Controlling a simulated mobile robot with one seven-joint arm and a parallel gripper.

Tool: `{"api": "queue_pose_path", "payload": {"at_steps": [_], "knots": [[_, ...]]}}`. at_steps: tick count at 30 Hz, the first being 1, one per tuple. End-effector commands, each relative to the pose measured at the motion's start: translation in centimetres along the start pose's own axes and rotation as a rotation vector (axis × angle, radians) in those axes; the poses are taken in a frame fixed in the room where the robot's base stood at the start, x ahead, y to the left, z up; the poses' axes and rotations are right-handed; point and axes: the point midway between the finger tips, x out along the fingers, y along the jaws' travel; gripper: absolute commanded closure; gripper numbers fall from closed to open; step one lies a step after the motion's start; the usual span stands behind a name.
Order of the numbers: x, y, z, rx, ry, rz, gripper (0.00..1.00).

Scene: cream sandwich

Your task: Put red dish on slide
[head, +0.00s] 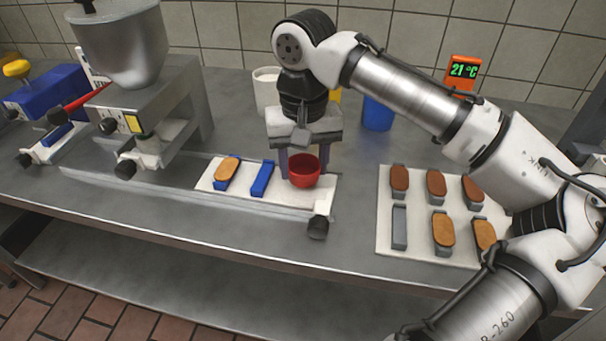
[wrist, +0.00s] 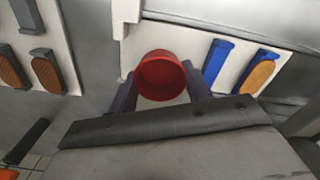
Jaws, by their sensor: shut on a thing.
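The red dish (head: 304,173) is a small round cup, upright, at the right part of the white slide (head: 322,189). My gripper (head: 301,165) points down with its fingers on either side of the dish and is shut on it. In the wrist view the red dish (wrist: 161,76) sits between my two dark fingers (wrist: 160,95), its opening facing the camera. The white slide (wrist: 243,52) lies under and beside it. Whether the dish's base touches the slide is hidden.
On the slide, left of the dish, are a blue holder (head: 262,179) and an orange-brown biscuit (head: 228,168) on another blue holder. A white board (head: 425,250) with several biscuits lies to the right. A hopper machine (head: 120,50) stands at left. A black knob (head: 318,227) is at the slide's front.

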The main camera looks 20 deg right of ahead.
Motion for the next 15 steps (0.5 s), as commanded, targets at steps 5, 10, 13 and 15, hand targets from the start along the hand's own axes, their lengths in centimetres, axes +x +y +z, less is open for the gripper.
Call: {"api": "queue_pose_path", "payload": {"at_steps": [5, 10, 13, 15], "knots": [[2.1, -0.04, 0.82, 0.002, 0.0, 0.002, 0.72], [1.84, -0.07, 0.87, 0.002, 0.0, 0.001, 0.72], [1.87, -0.07, 0.86, 0.002, 0.0, 0.001, 0.72], [2.06, -0.08, 0.86, 0.002, 0.0, 0.0, 0.72]]}}
